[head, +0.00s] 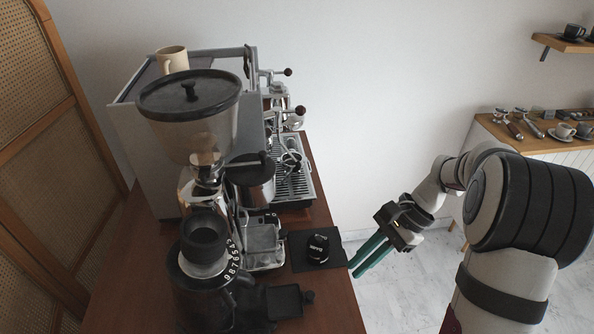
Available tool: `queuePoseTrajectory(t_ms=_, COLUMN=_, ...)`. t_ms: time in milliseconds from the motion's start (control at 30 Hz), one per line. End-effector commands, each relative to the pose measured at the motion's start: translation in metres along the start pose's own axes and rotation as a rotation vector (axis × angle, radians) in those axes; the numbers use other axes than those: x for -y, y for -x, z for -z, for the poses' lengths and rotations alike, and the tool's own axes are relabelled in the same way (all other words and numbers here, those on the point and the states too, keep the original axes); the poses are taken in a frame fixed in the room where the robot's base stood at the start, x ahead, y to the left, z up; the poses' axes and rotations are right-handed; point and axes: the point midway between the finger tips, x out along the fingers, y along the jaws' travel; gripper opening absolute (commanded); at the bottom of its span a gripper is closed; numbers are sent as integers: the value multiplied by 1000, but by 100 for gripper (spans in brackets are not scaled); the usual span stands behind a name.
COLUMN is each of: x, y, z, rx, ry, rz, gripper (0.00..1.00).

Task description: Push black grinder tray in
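The black grinder (200,290) with a numbered dial stands at the near edge of the wooden counter. Its flat black grinder tray (285,301) sticks out to the right from the grinder's base, over the counter. I cannot tell how far it is pulled out. My gripper (353,270) has two green fingers with a narrow gap between them. It is empty and hangs by the counter's right edge, to the right of the tray and farther back. It is apart from the tray.
A black mat (301,262) with a small black tamper-like object (318,249) lies between tray and gripper, farther back. A taller hopper grinder (190,105) and a silver espresso machine (150,125) stand behind. Floor right of the counter (335,305) is free.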

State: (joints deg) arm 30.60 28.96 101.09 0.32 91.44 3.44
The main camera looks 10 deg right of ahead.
Motion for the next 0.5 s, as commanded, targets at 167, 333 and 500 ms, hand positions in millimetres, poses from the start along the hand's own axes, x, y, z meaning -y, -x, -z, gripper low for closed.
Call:
queuePoseTrajectory(t_ms=167, x=6, y=-14, z=85, rx=130, ry=-207, rz=99, gripper=0)
queuePoseTrajectory(t_ms=333, x=6, y=-25, z=99, rx=156, ry=-241, rz=119, gripper=0)
queuePoseTrajectory(t_ms=500, x=11, y=-57, z=93, rx=156, ry=-240, rz=116, gripper=0)
